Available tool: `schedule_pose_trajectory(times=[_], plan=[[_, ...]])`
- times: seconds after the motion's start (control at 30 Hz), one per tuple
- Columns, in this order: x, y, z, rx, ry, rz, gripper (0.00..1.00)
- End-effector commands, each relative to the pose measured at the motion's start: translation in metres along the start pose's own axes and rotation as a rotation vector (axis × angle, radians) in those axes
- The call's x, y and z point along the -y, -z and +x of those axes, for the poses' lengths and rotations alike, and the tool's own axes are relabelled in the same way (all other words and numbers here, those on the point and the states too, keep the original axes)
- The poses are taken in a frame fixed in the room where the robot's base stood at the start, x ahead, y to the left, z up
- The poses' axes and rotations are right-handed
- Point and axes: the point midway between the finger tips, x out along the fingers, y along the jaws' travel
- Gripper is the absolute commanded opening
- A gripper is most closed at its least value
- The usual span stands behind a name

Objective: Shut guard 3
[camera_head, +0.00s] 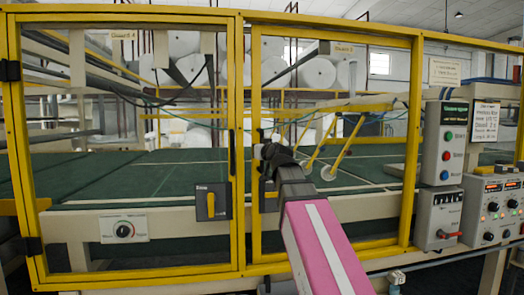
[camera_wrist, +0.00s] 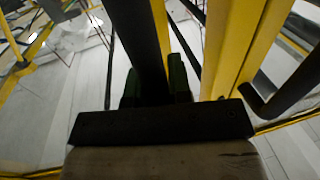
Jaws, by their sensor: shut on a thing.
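Guard 3 (camera_head: 256,90) is the yellow-framed door on the right, with its label (camera_head: 342,50) at the top. It stands upright and looks nearly in line with its neighbour; I cannot tell whether it is fully flush. My gripper (camera_head: 268,153) is at its left upright, at mid height. In the wrist view my gripper (camera_wrist: 155,88) has its green-tipped fingers shut around a dark upright bar (camera_wrist: 135,35), which looks like the guard's handle. The wrist hides the bar's lower part, and my arm covers part of the guard's lower opening.
Guard 4 (camera_head: 238,90) stands at the left, with a dark handle (camera_head: 232,152) on its right upright. A yellow-and-black rotary switch (camera_head: 211,202) sits below. Control boxes (camera_head: 446,142) stand at the right. A green bed (camera_head: 110,175) and white rolls (camera_head: 318,74) lie behind.

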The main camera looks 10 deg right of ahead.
Motion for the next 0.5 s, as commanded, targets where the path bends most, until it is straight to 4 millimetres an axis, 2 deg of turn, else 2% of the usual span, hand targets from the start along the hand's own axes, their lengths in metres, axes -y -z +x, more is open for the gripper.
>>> schedule_pose_trajectory(times=[0.27,0.3,0.37,0.5], plan=[[-0.0001,0.0,0.0005,0.001,0.0,-0.001,0.0],[-0.0001,0.0,0.0005,0.001,0.0,-0.001,0.22],[-0.0002,0.0,0.0005,0.001,0.0,-0.001,0.42],[-0.0002,0.0,0.0004,0.0,0.0,0.0,0.44]])
